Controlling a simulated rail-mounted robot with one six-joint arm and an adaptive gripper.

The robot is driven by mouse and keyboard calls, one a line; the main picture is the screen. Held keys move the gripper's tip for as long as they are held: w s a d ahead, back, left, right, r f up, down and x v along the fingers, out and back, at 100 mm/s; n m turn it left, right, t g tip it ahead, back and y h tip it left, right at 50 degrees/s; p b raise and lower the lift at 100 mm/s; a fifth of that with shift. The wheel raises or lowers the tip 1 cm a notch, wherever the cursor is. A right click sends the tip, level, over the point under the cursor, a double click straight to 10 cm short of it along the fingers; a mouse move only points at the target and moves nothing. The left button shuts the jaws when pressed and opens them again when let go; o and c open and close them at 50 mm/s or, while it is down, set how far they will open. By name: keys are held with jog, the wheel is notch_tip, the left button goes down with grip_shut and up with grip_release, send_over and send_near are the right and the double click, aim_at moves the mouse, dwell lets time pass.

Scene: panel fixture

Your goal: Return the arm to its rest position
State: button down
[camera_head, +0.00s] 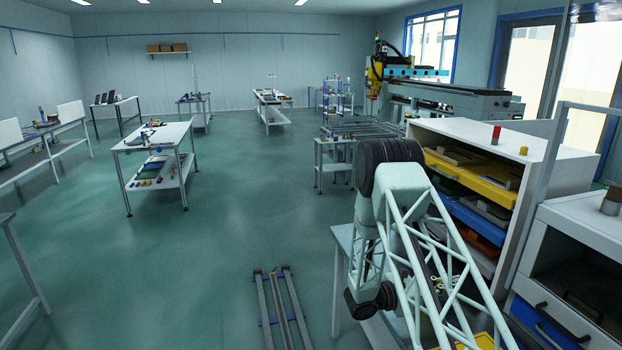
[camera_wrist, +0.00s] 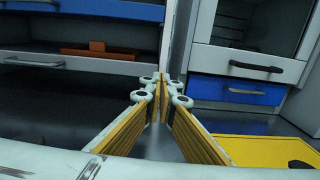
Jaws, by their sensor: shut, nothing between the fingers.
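My gripper (camera_wrist: 163,98) shows in the wrist view with its yellow-padded fingers brought together at the tips, and nothing is between them. It points toward the front of a drawer cabinet, apart from it. In the head view my arm is folded at the right, with its pale lattice link beside the shelf cabinet. My gripper itself cannot be made out in that view.
A white shelf cabinet (camera_head: 478,131) with yellow and blue trays stands right of my arm. Blue drawers (camera_wrist: 236,91) and a yellow surface (camera_wrist: 265,152) show in the wrist view. Floor rails (camera_head: 282,305) lie left of my arm. Open green floor (camera_head: 235,215) is further left.

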jog(key=s+r+m+g+y, duration=0.1)
jog(key=s+r+m+g, duration=0.15)
jog(key=s+r, duration=0.4)
jog(key=s+r+m+g+y, duration=0.1)
jog(key=s+r+m+g, duration=0.2)
jog(key=r, duration=0.6)
jog(key=s+a+r+m+g+y, duration=0.1)
jog(key=s+a+r+m+y, duration=0.15)
jog(key=s+r, duration=0.45)
jog(key=s+a+r+m+g+y, duration=0.1)
jog(key=s+r+m+y, duration=0.2)
jog(key=s, duration=0.7)
jog(key=s+a+r+m+t+y, duration=0.2)
jog(key=s+a+r+m+y, duration=0.1)
jog(key=s+a, duration=0.5)
jog(key=s+a+r+m+t+y, duration=0.3)
jog(key=s+a+r, duration=0.1)
jog(key=s+a, duration=0.4)
jog(key=s+a+r+m+t+y, duration=0.2)
jog(key=s+a+r+m+y, duration=0.1)
jog(key=s+a, duration=0.6)
jog(key=shift+s+r+t+y, duration=0.35)
jog(key=shift+s+r+y, duration=0.1)
jog(key=shift+s, duration=0.6)
